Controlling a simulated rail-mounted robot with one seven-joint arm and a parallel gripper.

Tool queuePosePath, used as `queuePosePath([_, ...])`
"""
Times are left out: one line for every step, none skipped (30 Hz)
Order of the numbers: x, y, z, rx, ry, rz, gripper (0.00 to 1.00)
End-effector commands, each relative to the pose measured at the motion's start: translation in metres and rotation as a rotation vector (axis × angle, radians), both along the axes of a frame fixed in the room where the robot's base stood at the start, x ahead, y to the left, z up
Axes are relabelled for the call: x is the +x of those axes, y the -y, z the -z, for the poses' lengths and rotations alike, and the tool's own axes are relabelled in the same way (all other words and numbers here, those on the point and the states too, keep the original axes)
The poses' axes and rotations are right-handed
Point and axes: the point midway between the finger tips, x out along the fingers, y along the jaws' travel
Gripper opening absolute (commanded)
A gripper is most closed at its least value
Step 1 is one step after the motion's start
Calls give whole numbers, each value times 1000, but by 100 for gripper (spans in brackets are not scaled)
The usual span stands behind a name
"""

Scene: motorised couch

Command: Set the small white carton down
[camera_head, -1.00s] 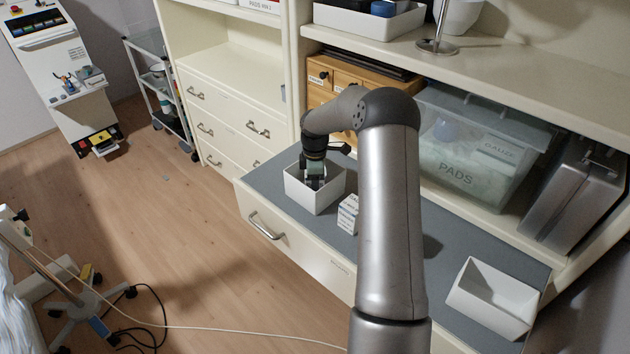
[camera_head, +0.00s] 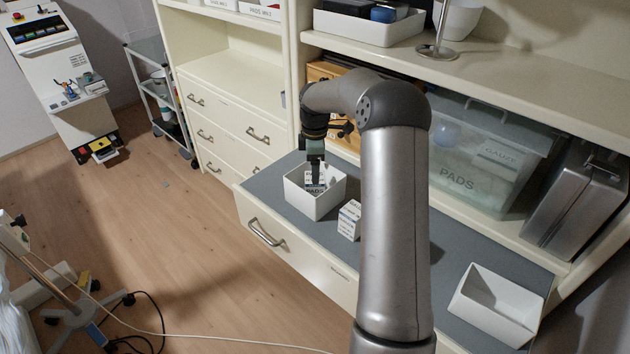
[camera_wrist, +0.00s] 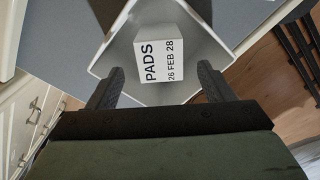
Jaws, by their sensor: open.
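The small white carton, printed "PADS 26 FEB 28", sits inside a white open bin in the wrist view (camera_wrist: 160,58). In the head view the carton (camera_head: 315,181) shows partly behind my fingers, inside the white bin (camera_head: 314,206) on the grey counter. My gripper (camera_wrist: 160,85) is open, its two dark fingers apart on either side below the carton, with nothing between them. In the head view my gripper (camera_head: 316,178) points down just over the bin. The carton's underside is hidden.
A second small white carton (camera_head: 349,220) stands on the grey counter (camera_head: 274,187) right of the bin. An empty white bin (camera_head: 495,305) lies farther right. A clear PADS box (camera_head: 480,165) and wooden drawers (camera_head: 322,72) stand behind. A shelf (camera_head: 500,72) overhangs the counter.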

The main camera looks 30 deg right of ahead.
Motion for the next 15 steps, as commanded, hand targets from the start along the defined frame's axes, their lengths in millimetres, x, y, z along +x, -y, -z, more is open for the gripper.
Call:
queuePosePath([1, 0, -9, -2, 4, 0, 74])
queuePosePath([0, 0, -14, -1, 3, 1, 74])
queuePosePath([1, 0, -19, 0, 3, 1, 74])
queuePosePath([1, 0, -22, 0, 2, 1, 74])
queuePosePath([0, 0, -25, 1, 1, 1, 74])
queuePosePath([0, 0, -28, 1, 0, 0, 74])
queuePosePath([0, 0, -30, 1, 0, 0, 74])
queuePosePath([0, 0, -32, 1, 1, 0, 74])
queuePosePath([0, 0, -33, 1, 1, 0, 74])
queuePosePath([0, -1, -34, 1, 1, 0, 74])
queuePosePath([0, -1, -35, 0, 1, 1, 74])
queuePosePath([-2, -5, -37, -3, 0, 5, 74])
queuePosePath([-4, -9, -40, -6, -1, 12, 74])
queuePosePath([-8, -15, -44, -11, -2, 22, 74])
queuePosePath([-15, -26, -50, -20, -4, 44, 74])
